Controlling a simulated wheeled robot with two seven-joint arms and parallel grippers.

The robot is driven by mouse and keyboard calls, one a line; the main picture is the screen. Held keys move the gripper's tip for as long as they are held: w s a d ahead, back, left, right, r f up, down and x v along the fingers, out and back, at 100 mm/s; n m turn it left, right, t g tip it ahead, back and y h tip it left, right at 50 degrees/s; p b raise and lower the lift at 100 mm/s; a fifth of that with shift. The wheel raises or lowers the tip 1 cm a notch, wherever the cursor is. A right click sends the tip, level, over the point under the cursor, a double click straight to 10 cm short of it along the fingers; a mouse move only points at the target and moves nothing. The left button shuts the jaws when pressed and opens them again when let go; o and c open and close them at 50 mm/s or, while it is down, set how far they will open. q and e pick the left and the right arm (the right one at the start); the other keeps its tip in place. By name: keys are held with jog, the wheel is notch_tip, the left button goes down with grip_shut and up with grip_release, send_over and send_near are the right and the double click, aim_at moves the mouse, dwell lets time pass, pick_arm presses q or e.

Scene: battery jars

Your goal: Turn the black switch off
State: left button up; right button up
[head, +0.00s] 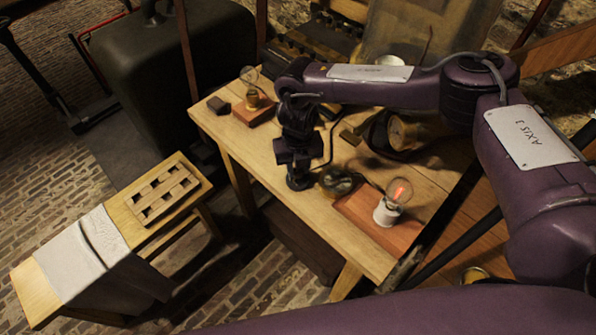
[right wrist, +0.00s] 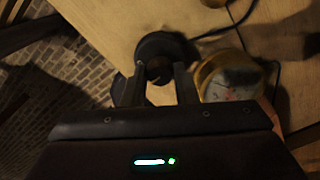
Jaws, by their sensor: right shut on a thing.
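The black switch (right wrist: 163,47) shows in the right wrist view as a dark round body with a knob between my fingers. My right gripper (right wrist: 160,82) is shut on it. In the head view my right gripper (head: 298,172) points down at the table's front edge, and the switch's dark base (head: 299,183) shows just under the fingers; the rest is hidden. A bulb (head: 399,191) on a white holder glows red-orange on a reddish board (head: 408,235). My left gripper is not in view.
An unlit bulb (head: 250,80) stands on a red block at the table's left.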

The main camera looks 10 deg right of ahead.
jog(key=n+b, duration=0.4)
jog(key=n, duration=0.1)
jog(key=shift+f, duration=0.15)
jog(key=shift+n+b, duration=1.35)
jog(key=shift+n, duration=0.45)
jog(key=shift+r, duration=0.25)
jog(key=o, duration=1)
jog(key=shift+r, duration=0.3)
notch_tip(320, 180, up, 7)
jog(key=shift+r, duration=0.1)
